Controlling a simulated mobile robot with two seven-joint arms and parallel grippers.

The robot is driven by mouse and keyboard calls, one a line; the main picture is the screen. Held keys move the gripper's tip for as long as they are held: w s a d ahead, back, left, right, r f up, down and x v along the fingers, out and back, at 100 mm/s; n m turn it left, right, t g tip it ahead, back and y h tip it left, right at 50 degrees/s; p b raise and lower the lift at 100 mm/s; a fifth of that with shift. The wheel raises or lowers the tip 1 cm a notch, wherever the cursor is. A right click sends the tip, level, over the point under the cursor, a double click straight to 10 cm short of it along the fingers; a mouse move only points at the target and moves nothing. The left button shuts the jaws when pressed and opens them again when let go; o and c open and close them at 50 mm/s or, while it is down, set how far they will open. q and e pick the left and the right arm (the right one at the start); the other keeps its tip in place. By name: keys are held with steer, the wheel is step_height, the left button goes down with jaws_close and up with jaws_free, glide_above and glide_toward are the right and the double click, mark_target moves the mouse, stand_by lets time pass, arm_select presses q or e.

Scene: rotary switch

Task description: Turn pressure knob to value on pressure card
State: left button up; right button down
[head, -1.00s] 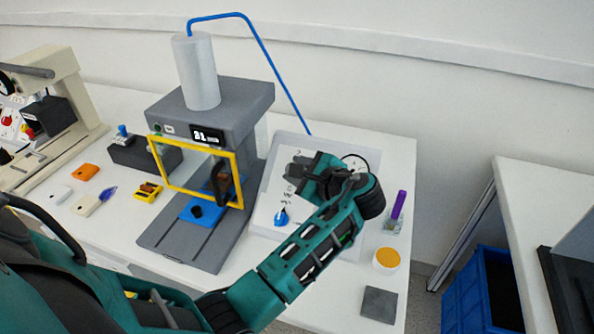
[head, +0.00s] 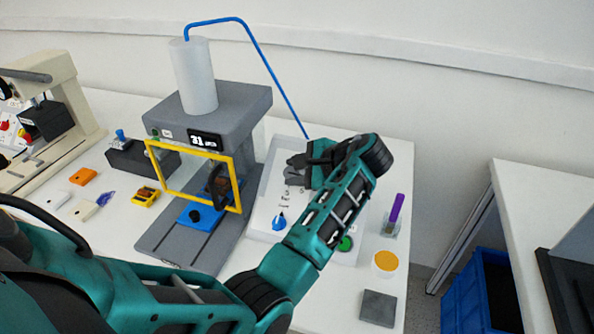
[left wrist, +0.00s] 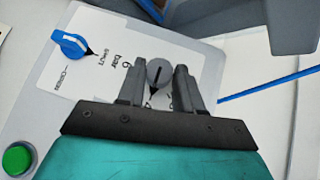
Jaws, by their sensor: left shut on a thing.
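The white control panel (head: 262,215) lies at an angle on the bench beside the press. My left gripper (head: 298,172) is over its upper part. In the left wrist view my left gripper (left wrist: 158,82) has its fingers on both sides of a round grey knob (left wrist: 158,70) with a dark pointer line and is shut on it. Beside it the panel reads "6 bar" (left wrist: 122,60); scale numbers by the knob are partly hidden. A blue knob (head: 279,221) sits lower on the panel and also shows in the left wrist view (left wrist: 68,45). My right gripper is not in view.
A grey press (head: 215,115) with a yellow-framed guard (head: 237,178) stands left of the panel. A green button (head: 345,243) is near the panel's lower right. A purple-handled item (head: 397,207), an orange-topped jar (head: 386,262) and a grey plate (head: 378,307) lie right.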

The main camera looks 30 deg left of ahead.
arm_select(q)
steer(key=o, duration=0.8)
steer(key=shift+c, duration=0.2)
steer(key=v, duration=1.2)
steer(key=shift+d+r, duration=0.25)
steer(key=shift+d, duration=0.05)
